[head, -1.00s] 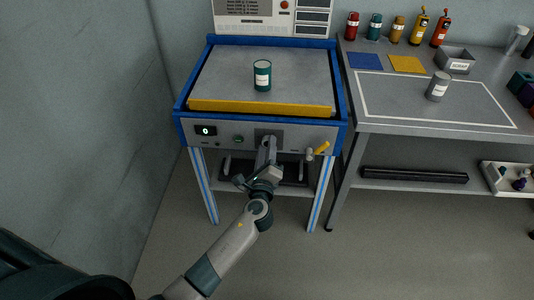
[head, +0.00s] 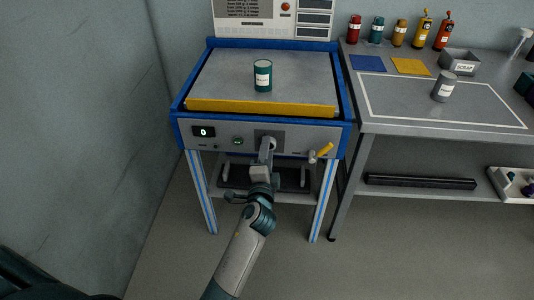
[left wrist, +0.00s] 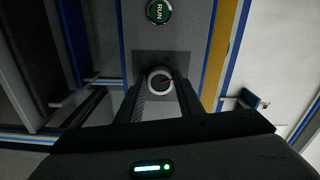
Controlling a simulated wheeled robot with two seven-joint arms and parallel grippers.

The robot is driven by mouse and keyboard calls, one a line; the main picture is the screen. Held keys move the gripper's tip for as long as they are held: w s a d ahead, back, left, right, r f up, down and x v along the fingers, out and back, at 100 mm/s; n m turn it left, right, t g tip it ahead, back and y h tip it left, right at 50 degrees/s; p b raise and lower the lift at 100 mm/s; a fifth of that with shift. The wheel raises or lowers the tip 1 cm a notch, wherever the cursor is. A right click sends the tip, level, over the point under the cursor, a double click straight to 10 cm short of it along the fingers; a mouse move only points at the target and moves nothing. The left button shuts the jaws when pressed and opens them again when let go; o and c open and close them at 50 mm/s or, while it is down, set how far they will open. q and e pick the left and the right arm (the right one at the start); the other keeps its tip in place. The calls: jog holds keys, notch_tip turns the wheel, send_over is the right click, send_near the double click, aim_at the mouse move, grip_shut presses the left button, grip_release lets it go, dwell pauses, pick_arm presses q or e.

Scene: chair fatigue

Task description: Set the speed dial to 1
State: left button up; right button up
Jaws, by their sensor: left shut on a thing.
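My left gripper (head: 268,146) reaches the front panel (head: 226,137) of the blue-framed machine and is shut on the dial. In the left wrist view the gripper (left wrist: 160,94) has one finger on each side of the knob. The dial's scale marks are too small to read. My right gripper is not in view.
A green RUN button (head: 238,140) sits left of the dial. A yellow-handled lever (head: 322,152) is to its right. A green can (head: 263,76) stands on the machine's grey top. A workbench (head: 400,122) stands at the right.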

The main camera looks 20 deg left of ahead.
pick_arm(q)
jog(key=shift+n, duration=0.4)
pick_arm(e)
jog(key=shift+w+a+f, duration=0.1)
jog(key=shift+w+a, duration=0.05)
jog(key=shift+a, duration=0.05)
pick_arm(q)
jog(key=o, duration=1.1)
jog(key=shift+s, duration=0.1)
